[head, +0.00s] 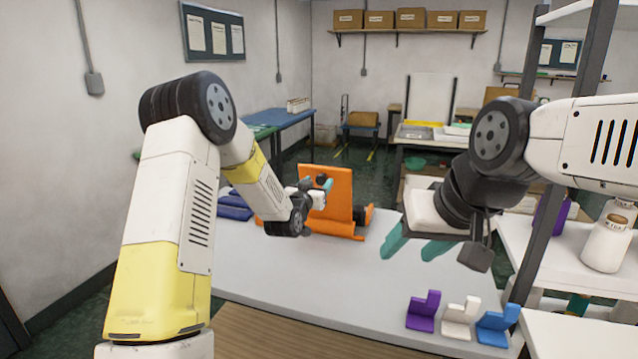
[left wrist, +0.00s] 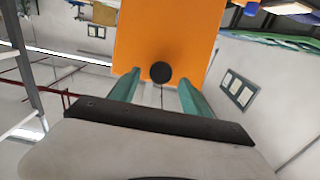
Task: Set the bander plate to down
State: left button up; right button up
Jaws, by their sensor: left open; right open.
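The orange bander plate (head: 333,196) stands upright, leaning slightly, on an orange base on the grey table. A black round knob (left wrist: 161,72) is on the face of the orange plate, which also fills the middle of the left wrist view (left wrist: 190,35). My left gripper (head: 322,184) is open in front of the plate. In the left wrist view its teal fingers (left wrist: 158,84) lie either side of the knob, near their tips; I cannot tell whether they touch it. My right gripper (head: 415,244) is open and empty above the table, right of the plate.
Purple (head: 423,311), white (head: 461,316) and blue (head: 497,324) L-shaped blocks sit at the table's front right. A dark blue item (head: 234,205) lies left of the plate. A shelf with a white bottle (head: 606,245) stands at right. The table's front middle (head: 300,285) is clear.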

pick_arm(q)
jog(key=shift+x, duration=0.8)
grip_shut()
dwell(0.9)
